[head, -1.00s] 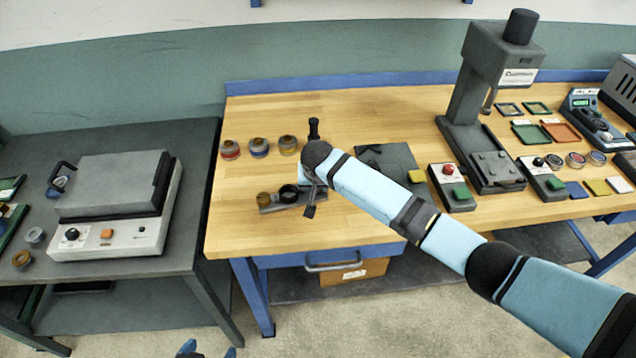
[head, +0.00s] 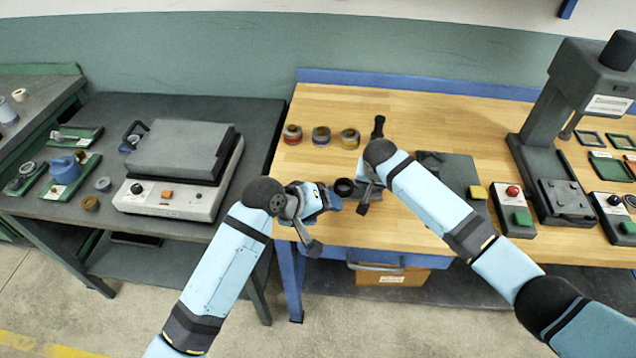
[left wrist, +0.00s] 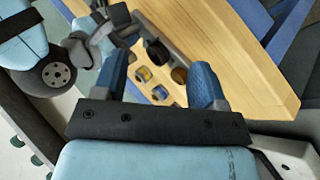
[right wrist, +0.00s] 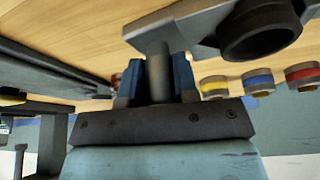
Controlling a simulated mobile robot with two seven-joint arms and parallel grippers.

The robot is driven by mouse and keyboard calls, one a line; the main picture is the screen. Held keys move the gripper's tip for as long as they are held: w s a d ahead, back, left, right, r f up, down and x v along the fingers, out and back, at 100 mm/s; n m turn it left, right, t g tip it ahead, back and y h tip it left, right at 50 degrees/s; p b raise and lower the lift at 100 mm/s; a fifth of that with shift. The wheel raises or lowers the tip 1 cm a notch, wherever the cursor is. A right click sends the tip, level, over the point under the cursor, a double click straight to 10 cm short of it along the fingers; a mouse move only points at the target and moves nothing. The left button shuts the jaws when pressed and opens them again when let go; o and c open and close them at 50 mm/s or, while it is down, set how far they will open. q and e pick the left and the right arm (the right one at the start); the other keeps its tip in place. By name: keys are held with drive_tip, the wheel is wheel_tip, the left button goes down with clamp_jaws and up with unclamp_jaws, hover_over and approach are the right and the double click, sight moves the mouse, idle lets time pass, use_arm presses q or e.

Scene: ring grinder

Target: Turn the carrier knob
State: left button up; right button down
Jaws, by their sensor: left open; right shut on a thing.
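The grey carrier (right wrist: 215,22) lies at the front left of the wooden bench and carries a black cup (head: 344,187), also visible in the left wrist view (left wrist: 158,52). A brass-coloured round piece (left wrist: 179,75), possibly the knob, sits at the carrier's end nearer my left gripper; in the head view that gripper hides it. My left gripper (left wrist: 162,88) is open and empty, pointing at that end from a short distance. My right gripper (right wrist: 158,80) is shut on the carrier's grey post (right wrist: 158,62); its fingers are partly hidden in the head view.
Red, blue and yellow banded jars (head: 321,137) stand behind the carrier. A grey-lidded machine (head: 180,165) stands on the left table (head: 255,125). Both arms are close together.

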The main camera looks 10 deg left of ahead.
use_arm(q)
drive_tip(key=w+a+r+n+g+y, duration=0.2)
drive_tip(key=w+a+n+g, duration=0.1)
drive_tip(key=w+n, duration=0.35)
drive_tip(key=w+a+r+n+g+y, duration=0.1)
drive_tip(key=w+a+r+n+g, duration=0.1)
drive_tip(key=w+a+n+g, duration=0.45)
drive_tip(key=d+f+t, duration=0.1)
drive_tip(key=d+f, duration=0.1)
drive_tip(key=f, duration=0.1)
drive_tip(key=d+f+t, duration=0.1)
drive_tip(key=d+f, duration=0.1)
drive_tip(key=f, duration=0.2)
drive_tip(key=d+f+m+t, duration=0.1)
drive_tip(key=d+f, duration=0.2)
drive_tip(key=f, duration=0.1)
drive_tip(key=shift+w+d, duration=0.1)
drive_tip(key=shift+w, duration=0.1)
drive_tip(key=shift+c, duration=0.5)
drive_tip(key=c, duration=0.8)
drive_tip(key=shift+m+g, duration=0.65)
drive_tip(key=shift+m, duration=0.95)
drive_tip(key=shift+c, duration=0.2)
drive_tip(key=o, duration=0.9)
drive_tip(key=shift+o, duration=0.2)
